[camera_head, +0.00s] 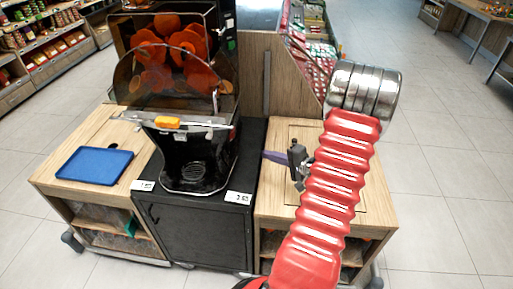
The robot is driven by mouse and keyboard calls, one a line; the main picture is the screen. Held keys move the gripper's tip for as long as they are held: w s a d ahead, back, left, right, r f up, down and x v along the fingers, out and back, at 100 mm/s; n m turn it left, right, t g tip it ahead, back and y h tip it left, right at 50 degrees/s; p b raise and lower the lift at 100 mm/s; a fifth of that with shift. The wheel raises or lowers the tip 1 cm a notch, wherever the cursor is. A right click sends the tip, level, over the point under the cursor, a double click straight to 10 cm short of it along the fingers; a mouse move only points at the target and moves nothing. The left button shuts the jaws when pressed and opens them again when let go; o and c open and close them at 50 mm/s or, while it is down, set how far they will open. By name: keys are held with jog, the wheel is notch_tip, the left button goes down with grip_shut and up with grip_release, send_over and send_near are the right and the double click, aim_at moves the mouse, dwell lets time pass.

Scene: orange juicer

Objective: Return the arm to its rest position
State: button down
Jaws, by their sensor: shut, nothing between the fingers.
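My arm's red ribbed sleeve (335,190) rises from the bottom of the picture to a silver joint (363,90) at upper right. My gripper (268,155) shows just left of the sleeve, a dark grey body with narrow purple fingers pointing left. It is shut and holds nothing. It appears over the right wooden counter; its height above the top is hard to judge. Part of the wrist is hidden behind the sleeve. The orange juicer (182,100) stands left of the gripper, with oranges behind its clear dark cover.
A blue tray (94,166) lies on the left wooden counter (60,190). The juicer stands on a black cabinet (205,235) with price labels. The right counter (285,205) has a wooden back panel (270,75). Shelves (40,45) stand far left. Open tiled floor (450,180) lies at right.

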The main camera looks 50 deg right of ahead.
dwell(0.4)
jog(key=s+a+n+g+y, duration=0.1)
jog(key=s+a+g+y, duration=0.3)
jog(key=a, duration=0.6)
jog(key=s+a+n+g+y, duration=0.2)
jog(key=a+g, duration=0.4)
jog(key=a, duration=0.5)
jog(key=s+a+r+n+h, duration=0.1)
jog(key=a+r+n+h, duration=0.2)
jog(key=a+r+n, duration=0.4)
jog(key=s+a+r+n+h, duration=0.2)
jog(key=a+r+n+h, duration=0.2)
jog(key=a+r, duration=0.9)
jog(key=a+n, duration=0.1)
jog(key=n, duration=0.2)
jog(key=shift+s+r+t, duration=0.25)
jog(key=shift+r+t, duration=0.05)
jog(key=shift+r, duration=0.05)
dwell(0.5)
jog(key=c, duration=2.5)
grip_release()
